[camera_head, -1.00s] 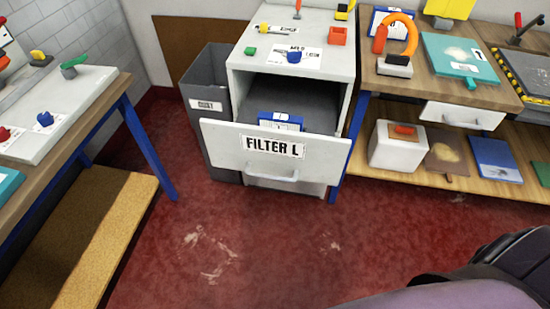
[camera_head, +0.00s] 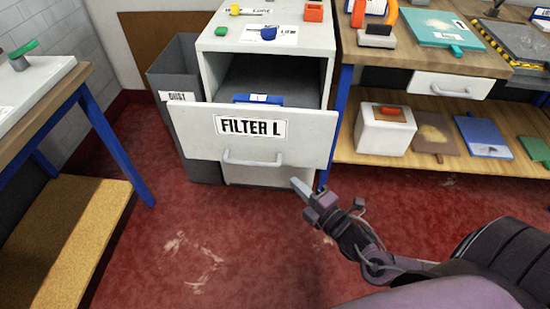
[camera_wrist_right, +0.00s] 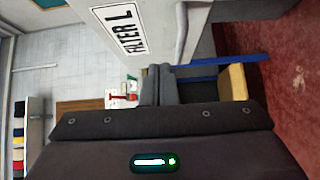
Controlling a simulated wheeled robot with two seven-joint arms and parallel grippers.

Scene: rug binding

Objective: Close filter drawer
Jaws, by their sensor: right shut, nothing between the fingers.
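The filter drawer (camera_head: 185,133) is pulled out of the white cabinet (camera_head: 327,40) and its front carries a "FILTER L" label. A light bar handle (camera_head: 252,161) is on the lower part of the drawer front. A blue item (camera_head: 258,99) lies inside the open drawer. My right gripper (camera_head: 300,187) is shut and empty, in front of and below the drawer's right part, apart from the handle in the head view. The right wrist view shows the drawer front (camera_wrist_right: 165,20) with its label close by, turned sideways. My left gripper is not in view.
A grey dust bin (camera_head: 172,80) stands left of the cabinet. A blue-legged workbench (camera_head: 110,140) is at the left. Another bench (camera_head: 420,60) with a lower shelf is at the right. Red floor is clear in front of the drawer.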

